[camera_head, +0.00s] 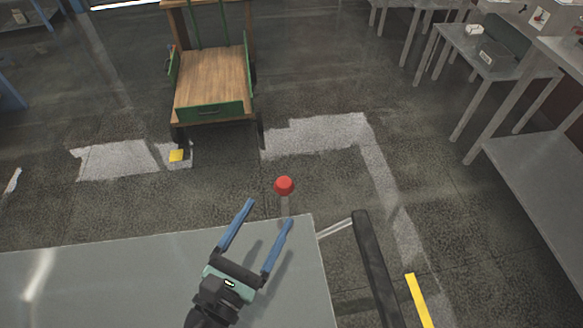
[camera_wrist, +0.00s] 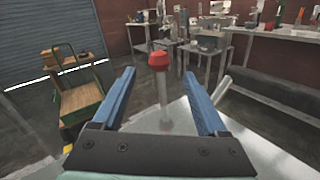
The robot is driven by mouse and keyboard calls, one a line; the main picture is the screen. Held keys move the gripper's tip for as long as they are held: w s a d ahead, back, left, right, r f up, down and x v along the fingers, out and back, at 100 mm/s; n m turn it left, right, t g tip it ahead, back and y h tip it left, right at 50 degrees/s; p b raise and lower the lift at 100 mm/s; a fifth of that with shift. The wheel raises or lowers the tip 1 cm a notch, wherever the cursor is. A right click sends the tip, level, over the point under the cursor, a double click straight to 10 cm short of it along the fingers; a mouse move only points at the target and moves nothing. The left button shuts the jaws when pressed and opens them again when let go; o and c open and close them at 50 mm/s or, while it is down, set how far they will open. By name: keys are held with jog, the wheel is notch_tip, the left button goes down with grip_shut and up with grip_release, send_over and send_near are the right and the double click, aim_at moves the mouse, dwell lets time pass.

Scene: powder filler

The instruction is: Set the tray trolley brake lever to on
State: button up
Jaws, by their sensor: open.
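The brake lever (camera_head: 284,187) has a red knob on a pale upright rod. In the head view it stands at the far edge of the grey tray trolley top (camera_head: 120,285), near its right corner. In the wrist view the red knob (camera_wrist: 159,60) shows beyond and between my fingers, with its rod (camera_wrist: 163,100) running down. My gripper (camera_head: 269,213) is open and empty above the trolley top, with its blue fingers pointing towards the lever. The knob appears just past the fingertips, and I see no contact.
The trolley's dark handle bar (camera_head: 372,265) is at its right side. A wooden cart with green ends (camera_head: 212,85) stands on the floor beyond. Grey tables (camera_head: 490,60) line the right.

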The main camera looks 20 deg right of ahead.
jog(key=p, duration=0.1)
send_over(285, 205)
jog(key=x, duration=0.4)
jog(key=shift+w+a, duration=0.1)
jog(key=shift+a, duration=0.05)
jog(key=shift+c, duration=0.3)
grip_shut()
dwell(1.0)
